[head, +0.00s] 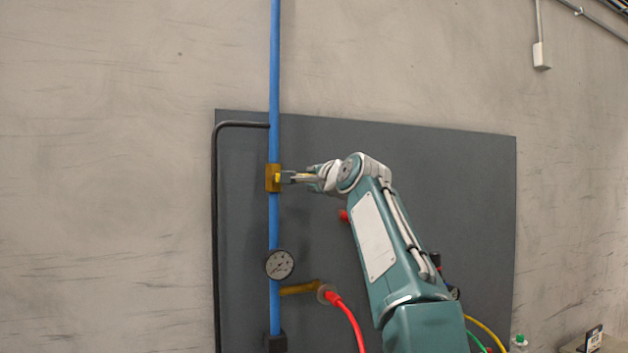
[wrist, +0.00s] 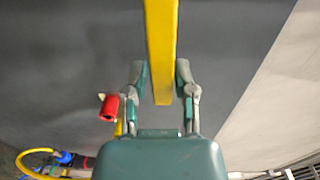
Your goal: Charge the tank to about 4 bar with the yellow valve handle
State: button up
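The yellow valve handle (wrist: 161,50) runs down the middle of the wrist view, and its lower end lies between my gripper's fingers (wrist: 161,84). One finger is on each side, very close to the handle. I cannot tell whether they touch it. In the head view my gripper (head: 294,178) is at the brass valve body (head: 272,184) on the vertical blue pipe (head: 274,220). It reaches in from the right and hides most of the handle. The round pressure gauge (head: 279,264) is on the pipe below; its reading is too small to make out.
A dark panel (head: 460,190) stands behind the pipe. A brass branch (head: 298,289) with a red hose (head: 348,314) leaves the pipe below the gauge. A red part (wrist: 112,107) shows left of my fingers in the wrist view. A black tube (head: 215,220) runs left of the pipe.

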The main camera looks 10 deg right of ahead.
jog(key=shift+s+r, duration=0.1)
dwell(0.3)
jog(key=s, duration=0.4)
jog(key=s+d, duration=0.1)
jog(key=s, duration=0.2)
jog(key=s+d, duration=0.1)
jog(key=s, duration=0.3)
jog(key=shift+s+d, duration=0.1)
jog(key=shift+s, duration=0.2)
